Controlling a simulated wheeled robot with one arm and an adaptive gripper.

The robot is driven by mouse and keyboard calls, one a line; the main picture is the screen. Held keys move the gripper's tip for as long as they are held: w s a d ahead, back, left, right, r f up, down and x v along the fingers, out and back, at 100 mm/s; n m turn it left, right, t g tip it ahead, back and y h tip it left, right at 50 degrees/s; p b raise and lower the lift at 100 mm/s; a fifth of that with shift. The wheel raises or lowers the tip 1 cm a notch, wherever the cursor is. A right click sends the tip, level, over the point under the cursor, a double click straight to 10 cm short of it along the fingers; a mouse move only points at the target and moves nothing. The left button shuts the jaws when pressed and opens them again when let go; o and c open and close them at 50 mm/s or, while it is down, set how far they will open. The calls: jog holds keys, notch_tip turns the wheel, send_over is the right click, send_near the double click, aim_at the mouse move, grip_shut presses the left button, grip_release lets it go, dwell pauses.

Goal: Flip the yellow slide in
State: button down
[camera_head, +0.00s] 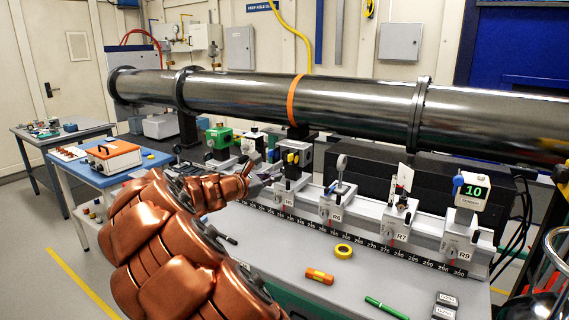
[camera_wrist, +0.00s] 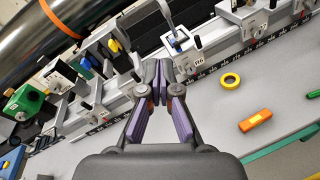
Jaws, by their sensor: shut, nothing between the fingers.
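The yellow slide (camera_wrist: 113,45) shows as a small yellow tab on the holder labelled R5, left of and beyond my gripper in the wrist view. It also shows in the head view as a small yellow patch (camera_head: 292,158) on that holder, below the dark pipe. My gripper (camera_wrist: 160,72) is shut and empty, with its fingertips to the right of the yellow tab in the wrist view. In the head view, my gripper (camera_head: 268,179) is beside the holder's lower left, partly hidden by my arm. I cannot tell whether the fingers touch anything.
A scaled rail carries several holders, including R6 (camera_head: 331,206), R7 (camera_head: 397,218) and R9 (camera_head: 464,225). The large pipe (camera_head: 350,105) runs above the rail.

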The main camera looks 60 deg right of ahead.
jog(key=w+d+f+n+t+h, duration=0.1)
jog(key=w+d+f+n+t, duration=0.2)
jog(key=w+d+n, duration=0.2)
jog(key=w+n, duration=0.2)
jog(key=w, duration=0.2)
jog(key=shift+d+f+h, duration=0.3)
jog(key=shift+f+h, duration=0.1)
jog(key=p, duration=0.5)
send_near(294, 160)
jog(key=shift+w+d+r, duration=0.1)
jog(key=shift+d+r, duration=0.15)
jog(key=shift+d, duration=0.35)
jog(key=shift+d+r, duration=0.25)
jog(key=shift+d, duration=0.35)
jog(key=shift+w+d+r, duration=0.1)
jog(key=shift+d+r, duration=0.15)
jog(key=shift+d, duration=0.35)
jog(key=shift+t, duration=0.3)
